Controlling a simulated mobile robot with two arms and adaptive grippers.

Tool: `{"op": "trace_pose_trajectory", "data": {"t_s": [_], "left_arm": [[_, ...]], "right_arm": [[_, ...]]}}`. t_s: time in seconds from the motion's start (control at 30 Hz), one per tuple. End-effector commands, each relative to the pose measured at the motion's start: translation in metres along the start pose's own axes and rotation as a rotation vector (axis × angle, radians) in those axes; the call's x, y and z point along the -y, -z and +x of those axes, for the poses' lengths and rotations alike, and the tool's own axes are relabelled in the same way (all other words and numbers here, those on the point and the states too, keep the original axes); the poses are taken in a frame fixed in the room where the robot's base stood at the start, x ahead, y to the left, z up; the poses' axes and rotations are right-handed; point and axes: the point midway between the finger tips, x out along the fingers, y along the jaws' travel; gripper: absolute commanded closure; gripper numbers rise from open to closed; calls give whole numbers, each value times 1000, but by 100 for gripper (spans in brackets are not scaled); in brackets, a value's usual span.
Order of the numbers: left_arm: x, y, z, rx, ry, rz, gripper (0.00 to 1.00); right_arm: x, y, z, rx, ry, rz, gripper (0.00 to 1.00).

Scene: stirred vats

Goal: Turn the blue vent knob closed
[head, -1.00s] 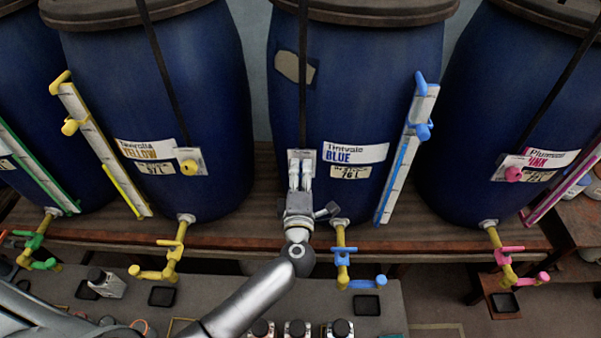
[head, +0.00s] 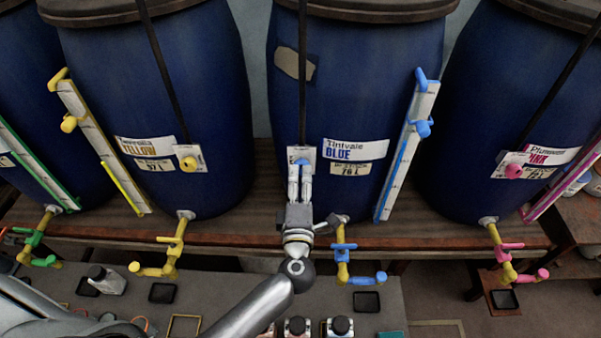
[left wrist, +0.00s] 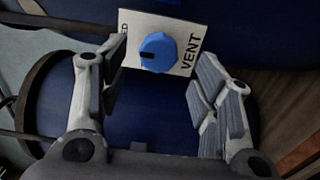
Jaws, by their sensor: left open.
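The blue vent knob (left wrist: 158,52) sits on a white plate marked VENT (left wrist: 187,30) on the front of the vat labelled Tintvale BLUE (head: 345,95). In the head view the knob (head: 300,162) shows just above my left gripper's fingertips. My left gripper (head: 300,180) is open in front of the plate. In the left wrist view the knob lies between and beyond the fingers of the gripper (left wrist: 158,85), with a gap on both sides. A dark mark shows on the knob's left part. The plate's left lettering is partly hidden by a finger. My right gripper is not in view.
A yellow tap with blue handles (head: 343,255) stands right of my wrist, close to it. A sight tube with blue fittings (head: 405,160) is on the vat's right. Yellow (head: 188,163) and pink (head: 514,171) knobs are on neighbouring vats. A bench (head: 230,290) lies below.

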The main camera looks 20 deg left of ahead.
Motion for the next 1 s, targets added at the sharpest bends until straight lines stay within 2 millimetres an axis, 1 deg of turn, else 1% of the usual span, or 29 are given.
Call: {"op": "trace_pose_trajectory", "data": {"t_s": [0.03, 0.2, 0.3, 0.4, 0.57, 1.0], "left_arm": [[1, 0, -13, 0, 5, -2, 42], [2, 0, -48, 1, 4, 0, 42], [1, 0, -64, 0, 3, 0, 42], [1, 0, -74, 0, 2, 1, 42], [0, 0, -80, 0, 2, 0, 42], [0, 0, -80, 0, 1, 1, 42]], "right_arm": [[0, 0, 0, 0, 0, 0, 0], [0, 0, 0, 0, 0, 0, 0], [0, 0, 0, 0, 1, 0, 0], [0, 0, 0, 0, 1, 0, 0], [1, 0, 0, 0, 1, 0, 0], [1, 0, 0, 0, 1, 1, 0]]}}
